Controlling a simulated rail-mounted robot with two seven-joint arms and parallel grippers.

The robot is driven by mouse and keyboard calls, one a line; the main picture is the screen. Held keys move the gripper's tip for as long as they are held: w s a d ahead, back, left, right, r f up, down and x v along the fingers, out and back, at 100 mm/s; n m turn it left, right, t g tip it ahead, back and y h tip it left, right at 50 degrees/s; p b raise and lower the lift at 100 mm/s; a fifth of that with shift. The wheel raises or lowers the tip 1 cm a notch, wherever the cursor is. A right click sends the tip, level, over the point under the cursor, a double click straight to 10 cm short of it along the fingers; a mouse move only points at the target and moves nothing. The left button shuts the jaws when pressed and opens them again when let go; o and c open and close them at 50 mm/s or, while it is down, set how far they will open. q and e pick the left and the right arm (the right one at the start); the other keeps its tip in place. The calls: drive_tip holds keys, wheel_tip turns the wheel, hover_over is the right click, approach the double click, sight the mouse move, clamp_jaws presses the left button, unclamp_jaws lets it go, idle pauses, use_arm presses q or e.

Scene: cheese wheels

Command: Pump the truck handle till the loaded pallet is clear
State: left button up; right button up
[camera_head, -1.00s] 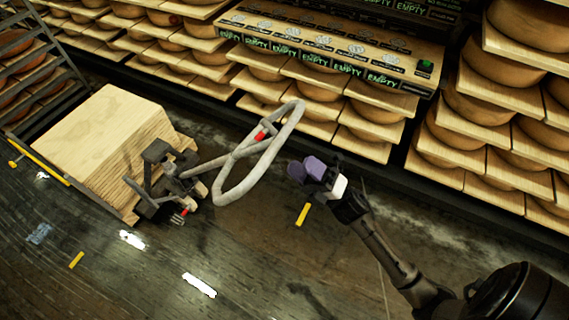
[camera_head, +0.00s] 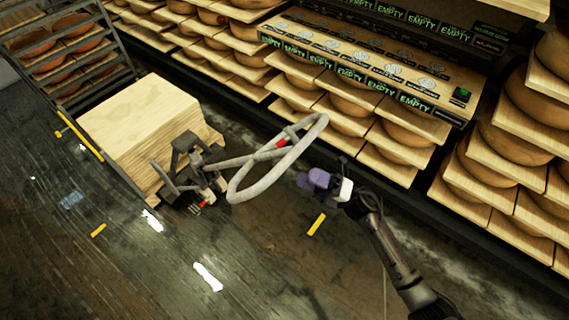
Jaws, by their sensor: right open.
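The truck handle (camera_head: 249,189) is a grey loop with a red lever (camera_head: 281,143), tilted up from the pallet truck (camera_head: 190,170). The pallet truck stands at the front of the loaded pallet (camera_head: 150,122), a stack of pale boards. I cannot tell whether the pallet is clear of the floor. My right gripper (camera_head: 304,180) has purple fingers and is open and empty. It is just right of the handle loop, with a small gap showing between them. My left gripper is not in view.
Shelves of cheese wheels (camera_head: 400,140) on boards run along the back and right. A dark rack (camera_head: 75,60) with wheels stands at upper left. Yellow marks (camera_head: 316,224) lie on the dark floor (camera_head: 130,270), which is open at the front.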

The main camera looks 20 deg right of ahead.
sight(283, 165)
drive_tip(key=x, duration=0.8)
drive_tip(key=shift+w+d, duration=0.1)
drive_tip(key=shift+c, duration=0.3)
clamp_jaws()
drive_tip(key=shift+r, duration=0.1)
